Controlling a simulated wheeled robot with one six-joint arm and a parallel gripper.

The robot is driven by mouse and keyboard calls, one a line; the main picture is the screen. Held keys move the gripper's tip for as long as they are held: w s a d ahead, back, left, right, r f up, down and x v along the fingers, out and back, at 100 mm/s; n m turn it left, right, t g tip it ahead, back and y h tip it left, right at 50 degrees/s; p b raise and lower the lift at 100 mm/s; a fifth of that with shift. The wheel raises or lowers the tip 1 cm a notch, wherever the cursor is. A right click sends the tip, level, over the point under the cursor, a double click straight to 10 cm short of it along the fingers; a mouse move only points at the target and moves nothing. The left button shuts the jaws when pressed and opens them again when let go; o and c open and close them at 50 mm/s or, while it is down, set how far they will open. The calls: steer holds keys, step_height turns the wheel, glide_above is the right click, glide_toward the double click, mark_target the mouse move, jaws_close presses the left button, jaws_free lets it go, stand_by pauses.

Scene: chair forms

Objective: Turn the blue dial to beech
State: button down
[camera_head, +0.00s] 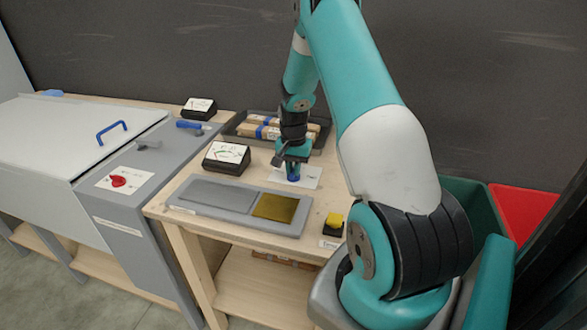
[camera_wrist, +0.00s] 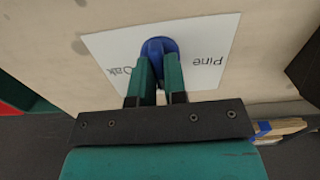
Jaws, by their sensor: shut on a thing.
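The blue dial (camera_wrist: 158,46) sits on a white card (camera_wrist: 215,35) in the wrist view. The card reads "Oak" on the left and "Pine" on the right, both tilted or upside down; I see no word "beech". My gripper (camera_wrist: 158,72) has its teal fingers on either side of the dial's grip and is shut on it. In the head view the dial (camera_head: 293,178) shows small under my gripper (camera_head: 293,168), on the wooden bench. Which mark the dial points to, I cannot tell; my fingers cover part of it.
A grey plate with a gold square (camera_head: 275,207) lies in front of the dial. A black gauge (camera_head: 227,156) stands left, a yellow button (camera_head: 335,219) right. Behind is a dark tray (camera_head: 235,124) with wood pieces. A grey console with a red knob (camera_head: 119,181) stands further left.

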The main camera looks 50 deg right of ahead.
steer(key=shift+m, duration=0.3)
steer(key=c, duration=1.2)
jaws_free()
steer(key=shift+o, duration=0.2)
steer(key=shift+r, duration=0.1)
step_height(320, 180, up, 17)
steer(key=b, duration=0.2)
steer(key=shift+r, duration=0.15)
steer(key=shift+s+a, duration=0.1)
